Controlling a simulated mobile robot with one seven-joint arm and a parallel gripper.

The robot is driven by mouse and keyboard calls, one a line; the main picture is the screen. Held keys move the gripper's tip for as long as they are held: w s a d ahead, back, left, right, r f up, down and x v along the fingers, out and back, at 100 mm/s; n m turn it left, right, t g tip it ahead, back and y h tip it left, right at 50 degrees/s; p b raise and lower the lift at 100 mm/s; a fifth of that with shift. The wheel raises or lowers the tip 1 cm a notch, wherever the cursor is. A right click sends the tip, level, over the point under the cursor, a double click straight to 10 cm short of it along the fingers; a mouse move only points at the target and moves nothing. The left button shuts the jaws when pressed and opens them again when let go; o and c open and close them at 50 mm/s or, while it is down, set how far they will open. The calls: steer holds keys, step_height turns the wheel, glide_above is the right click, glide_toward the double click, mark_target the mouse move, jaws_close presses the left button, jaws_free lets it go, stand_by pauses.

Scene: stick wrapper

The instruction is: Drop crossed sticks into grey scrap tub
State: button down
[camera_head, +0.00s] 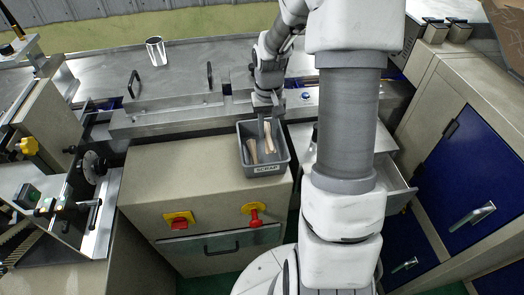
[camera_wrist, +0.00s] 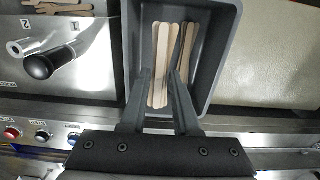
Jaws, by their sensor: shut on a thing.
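The grey scrap tub (camera_head: 264,170), labelled SCRAP, sits on the beige cabinet top; its wall also shows in the wrist view (camera_wrist: 225,45). My gripper (camera_head: 267,122) reaches down into the tub from its far side. In the wrist view my gripper (camera_wrist: 161,74) is shut on pale wooden sticks (camera_wrist: 161,50) between its fingers, inside the tub's outline. More pale wood (camera_wrist: 188,60) shows just right of the fingers. In the head view one stick (camera_head: 252,151) leans at the tub's left side, apart from the fingers. Whether the held sticks touch the tub floor, I cannot tell.
A metal cup (camera_head: 156,51) stands on the steel table behind. A black knob (camera_wrist: 38,66) and several loose sticks (camera_wrist: 55,7) are left of the tub in the wrist view. The beige top (camera_head: 180,170) left of the tub is clear.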

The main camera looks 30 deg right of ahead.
steer(key=c, duration=0.6)
jaws_free()
steer(key=shift+r, duration=0.15)
step_height(320, 180, up, 17)
steer(key=shift+r+p, duration=0.1)
steer(key=shift+p, duration=0.45)
steer(key=shift+a, duration=0.1)
steer(key=s+a+r+n+t, duration=0.1)
steer(key=s+a+t, duration=0.1)
steer(key=s+a, duration=0.2)
steer(key=s+a+r+n+t, duration=0.1)
steer(key=s+a, duration=0.3)
steer(key=s, duration=0.4)
steer(key=s+a+r+n+t, duration=0.1)
steer(key=s+a+r+t, duration=0.1)
steer(key=s, duration=0.5)
steer(key=shift+s+a+r+t, duration=0.15)
steer(key=shift+a+r, duration=0.1)
steer(key=shift+a, duration=0.35)
steer(key=shift+w+a+r+t, duration=0.15)
steer(key=shift+a+r, duration=0.1)
steer(key=shift+a, duration=0.35)
